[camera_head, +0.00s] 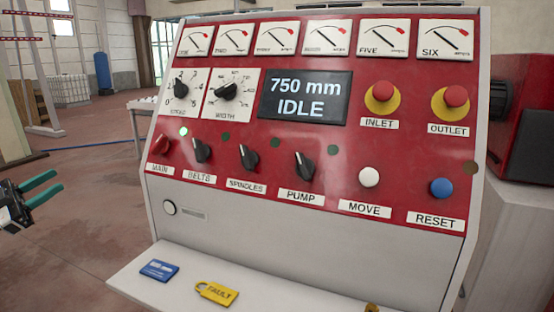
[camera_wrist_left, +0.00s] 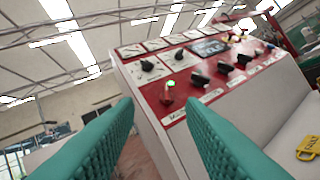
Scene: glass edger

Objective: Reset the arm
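My left gripper (camera_head: 42,190) is at the left edge in the head view, left of the red control panel (camera_head: 330,160) and apart from it. Its two green fingers are spread with nothing between them; they also show large in the left wrist view (camera_wrist_left: 165,130), facing the panel's left end. The panel has a blue RESET button (camera_head: 441,188) at lower right, a white MOVE button (camera_head: 370,177), and black PUMP, SPINDLES and BELTS knobs. The display (camera_head: 305,97) reads "750 mm IDLE". My right gripper is in neither view.
Red INLET (camera_head: 381,94) and OUTLET (camera_head: 455,98) mushroom buttons sit on yellow collars at upper right. A blue card (camera_head: 159,270) and a yellow FAULT padlock tag (camera_head: 216,293) lie on the ledge below the panel. The floor left of the console is open.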

